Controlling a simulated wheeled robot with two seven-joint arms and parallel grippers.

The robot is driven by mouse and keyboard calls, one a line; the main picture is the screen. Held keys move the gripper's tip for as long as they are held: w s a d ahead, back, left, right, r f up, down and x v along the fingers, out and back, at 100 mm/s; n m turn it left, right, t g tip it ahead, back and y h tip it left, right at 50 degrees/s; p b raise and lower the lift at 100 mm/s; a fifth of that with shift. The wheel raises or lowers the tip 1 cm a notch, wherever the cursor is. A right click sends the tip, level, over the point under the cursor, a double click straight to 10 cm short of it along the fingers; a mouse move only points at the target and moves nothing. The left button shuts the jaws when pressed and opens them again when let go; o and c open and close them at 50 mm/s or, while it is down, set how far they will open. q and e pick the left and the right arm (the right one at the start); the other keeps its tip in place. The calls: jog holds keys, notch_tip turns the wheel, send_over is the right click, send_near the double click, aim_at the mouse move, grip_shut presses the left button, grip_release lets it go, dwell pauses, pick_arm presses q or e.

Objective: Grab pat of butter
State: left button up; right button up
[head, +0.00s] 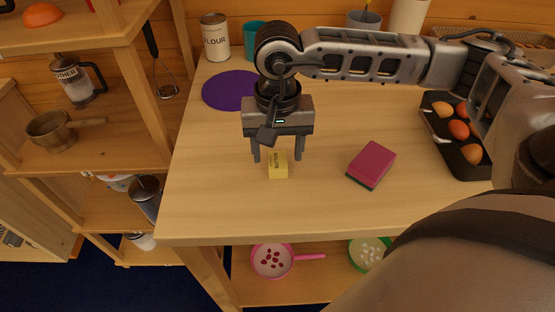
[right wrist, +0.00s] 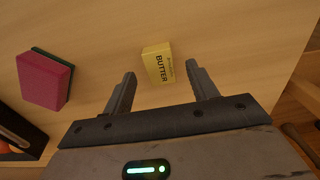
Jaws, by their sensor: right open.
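The pat of butter (head: 278,165) is a small yellow block lying on the wooden table. Its label reads BUTTER in the right wrist view (right wrist: 158,62). My right gripper (head: 278,158) is open and points down over the butter. In the right wrist view, the butter lies just beyond the fingertips (right wrist: 160,70), in line with the gap between them. The gripper is empty. My left gripper is not in view.
A magenta sponge (head: 372,165) lies right of the butter. A dark egg tray (head: 462,172) stands at the table's right. A purple round mat (head: 229,91), a flour can (head: 215,38) and a teal cup (head: 256,38) are at the back. Shelves (head: 110,135) stand left.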

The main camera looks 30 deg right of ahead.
jog(key=shift+f, duration=1.15)
jog(key=c, duration=1.1)
jog(key=shift+o, duration=0.2)
